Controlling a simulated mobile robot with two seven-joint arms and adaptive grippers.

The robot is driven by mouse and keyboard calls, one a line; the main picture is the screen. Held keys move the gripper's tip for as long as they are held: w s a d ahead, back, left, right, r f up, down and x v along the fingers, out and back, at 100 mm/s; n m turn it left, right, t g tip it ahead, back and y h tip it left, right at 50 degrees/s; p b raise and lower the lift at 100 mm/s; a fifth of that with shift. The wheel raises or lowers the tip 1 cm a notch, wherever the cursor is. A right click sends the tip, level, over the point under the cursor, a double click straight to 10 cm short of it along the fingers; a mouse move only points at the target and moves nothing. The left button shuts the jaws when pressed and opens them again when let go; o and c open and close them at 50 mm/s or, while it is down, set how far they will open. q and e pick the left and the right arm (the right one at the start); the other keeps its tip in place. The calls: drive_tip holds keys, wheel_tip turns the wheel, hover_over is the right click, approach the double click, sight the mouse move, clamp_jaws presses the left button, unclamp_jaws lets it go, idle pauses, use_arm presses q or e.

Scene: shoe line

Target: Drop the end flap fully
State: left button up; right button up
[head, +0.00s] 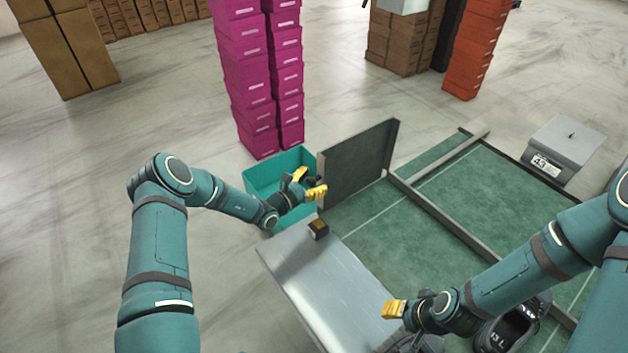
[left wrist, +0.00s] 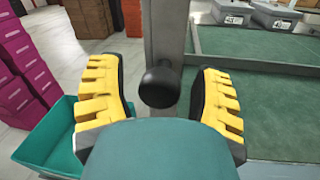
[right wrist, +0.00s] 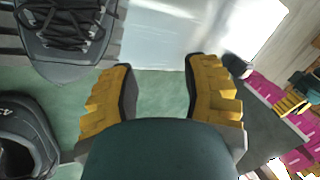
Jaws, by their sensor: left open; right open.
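The end flap (head: 358,160) is a dark grey panel standing upright at the far left end of the green-topped table (head: 372,222). My left gripper (head: 308,184) is open beside the flap's left edge. In the left wrist view a black round knob (left wrist: 160,86) lies between the open fingers of the left gripper (left wrist: 163,98), in front of a grey upright edge (left wrist: 166,30). There is space between knob and fingers. My right gripper (head: 393,310) is open over the table's near side. In the right wrist view the right gripper (right wrist: 160,88) has nothing between its fingers.
A sloping silver plate (head: 325,285) with a small dark block (head: 318,229) lies at the near left. A teal bin (head: 258,180) stands behind my left gripper. Dark shoes (head: 508,328) sit near my right arm. A grey box (head: 565,145) is at the right.

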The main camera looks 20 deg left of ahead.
use_arm(q)
drive_tip(key=shift+w, duration=0.1)
drive_tip(key=shift+d, duration=0.1)
clamp_jaws()
drive_tip(key=shift+f, duration=0.1)
drive_tip(key=shift+w+a+f, duration=0.1)
drive_tip(key=shift+w+a, duration=0.05)
drive_tip(key=shift+a, duration=0.15)
